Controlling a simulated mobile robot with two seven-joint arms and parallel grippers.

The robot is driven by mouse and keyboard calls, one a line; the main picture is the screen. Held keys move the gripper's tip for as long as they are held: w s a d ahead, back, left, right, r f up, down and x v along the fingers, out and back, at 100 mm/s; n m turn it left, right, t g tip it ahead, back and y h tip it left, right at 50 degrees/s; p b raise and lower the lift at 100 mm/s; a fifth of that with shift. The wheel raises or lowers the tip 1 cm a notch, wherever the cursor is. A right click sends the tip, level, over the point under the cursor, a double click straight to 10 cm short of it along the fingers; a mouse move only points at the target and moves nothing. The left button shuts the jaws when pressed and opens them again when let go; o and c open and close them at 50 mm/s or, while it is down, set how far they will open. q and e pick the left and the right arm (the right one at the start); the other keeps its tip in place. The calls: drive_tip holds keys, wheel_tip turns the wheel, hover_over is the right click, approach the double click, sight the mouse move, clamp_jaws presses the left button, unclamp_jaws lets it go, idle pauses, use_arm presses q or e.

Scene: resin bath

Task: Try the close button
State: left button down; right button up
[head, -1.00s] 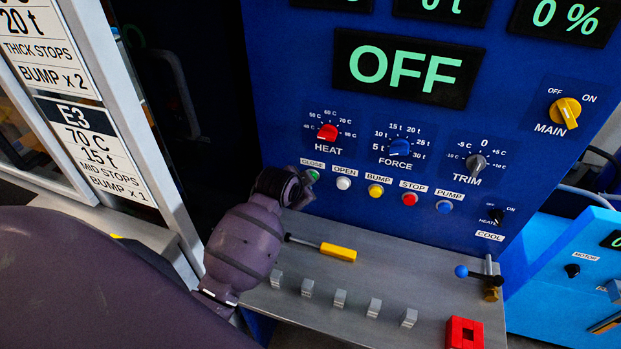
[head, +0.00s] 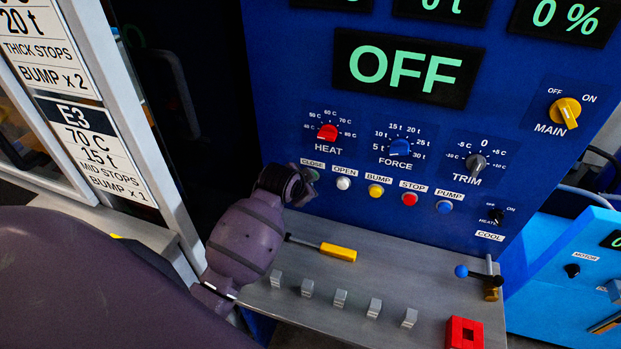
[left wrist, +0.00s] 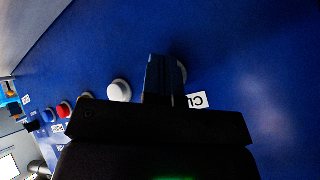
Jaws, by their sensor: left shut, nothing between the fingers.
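The close button (head: 314,174) is a green button at the left end of the button row on the blue panel. Only its edge shows in the head view, beside my left gripper (head: 304,184). In the left wrist view the shut fingers (left wrist: 163,80) lie over the close button's place, with part of its pale ring (left wrist: 183,72) and its label (left wrist: 198,101) showing beside them. My left gripper is shut and empty, at or very near the button; contact cannot be told. The large display (head: 405,68) reads OFF. My right gripper is not in view.
White (head: 344,183), yellow (head: 376,191), red (head: 410,199) and blue (head: 444,207) buttons continue to the right. Below, the grey shelf (head: 400,275) carries a yellow-handled tool (head: 338,251), several small grey blocks and a red block (head: 464,333). The main switch (head: 565,112) is at the upper right.

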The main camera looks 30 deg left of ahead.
use_arm(q)
drive_tip(key=shift+w+a, duration=0.1)
drive_tip(key=shift+w, duration=0.3)
idle(0.4)
drive_tip(key=shift+s, duration=0.1)
drive_tip(key=shift+s+d, duration=0.25)
drive_tip(key=shift+s, duration=0.6)
drive_tip(key=shift+s+d, duration=0.2)
drive_tip(key=shift+s, duration=0.6)
drive_tip(key=shift+s+d, duration=0.15)
drive_tip(key=shift+s, duration=0.7)
drive_tip(key=shift+s+d, duration=0.2)
drive_tip(key=shift+s, duration=0.6)
